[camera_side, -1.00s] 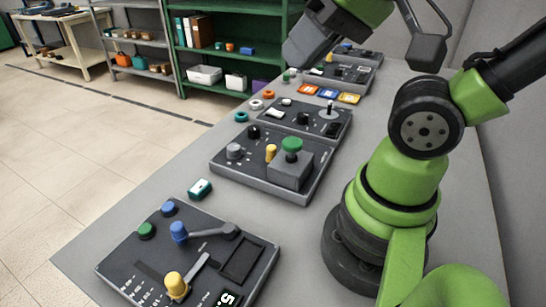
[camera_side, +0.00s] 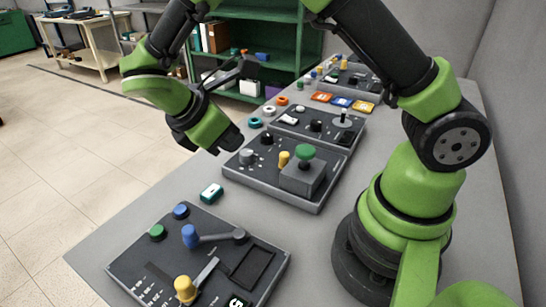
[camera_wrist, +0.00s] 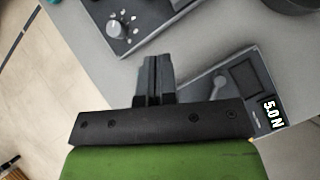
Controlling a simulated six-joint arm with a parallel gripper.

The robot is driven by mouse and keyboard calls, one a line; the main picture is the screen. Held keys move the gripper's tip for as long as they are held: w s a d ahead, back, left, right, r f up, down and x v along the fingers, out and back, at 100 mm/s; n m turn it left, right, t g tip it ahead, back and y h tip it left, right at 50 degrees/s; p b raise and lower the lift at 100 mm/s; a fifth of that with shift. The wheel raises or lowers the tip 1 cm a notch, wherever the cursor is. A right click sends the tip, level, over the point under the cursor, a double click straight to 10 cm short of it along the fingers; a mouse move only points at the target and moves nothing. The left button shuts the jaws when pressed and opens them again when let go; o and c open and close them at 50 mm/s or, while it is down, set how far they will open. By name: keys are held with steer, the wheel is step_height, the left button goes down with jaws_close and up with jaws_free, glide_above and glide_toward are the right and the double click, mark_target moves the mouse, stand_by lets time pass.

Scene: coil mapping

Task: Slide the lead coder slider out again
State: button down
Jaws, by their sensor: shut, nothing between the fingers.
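I cannot tell for certain which control is the lead coder slider. The near panel (camera_side: 215,230) carries a yellow knob (camera_side: 186,288) by a light grey strip, and a blue knob (camera_side: 190,236) on a grey lever arm. The middle panel (camera_side: 248,180) carries a smaller yellow knob (camera_side: 284,158), a green mushroom button (camera_side: 305,151) and a grey knob (camera_side: 246,157). My gripper (camera_wrist: 155,62) is shut and empty, with its fingers together in the wrist view. In the side view its fingertips are not clear; its green body hangs left of the middle panel, touching no control.
A teal-and-white block (camera_side: 211,193) lies between the near and middle panels. A display reading 5.0 N (camera_wrist: 272,112) is on the near panel. Farther panels, coloured rings and orange, blue and yellow tiles (camera_side: 342,101) stand behind. Bare table lies left of the near panel.

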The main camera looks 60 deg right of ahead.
mark_target(281, 161)
steer(key=d+f, duration=0.2)
steer(key=f, duration=0.1)
steer(key=d+f+n+h, duration=0.1)
steer(key=d+f, duration=0.1)
steer(key=f, duration=0.2)
steer(key=s+d+f+n, duration=0.1)
steer(key=d+f, duration=0.1)
steer(key=f, duration=0.1)
steer(key=shift+d+f+h, duration=0.15)
steer(key=shift+d+h, duration=0.15)
steer(key=shift+h, duration=0.1)
steer(key=shift+s+d, duration=0.2)
steer(key=shift+d, duration=0.45)
steer(key=shift+s+d, duration=0.2)
steer(key=shift+d, duration=0.4)
steer(key=shift+s+d, duration=0.15)
steer(key=shift+d, duration=0.6)
steer(key=d, duration=0.9)
steer(key=shift+d, duration=0.2)
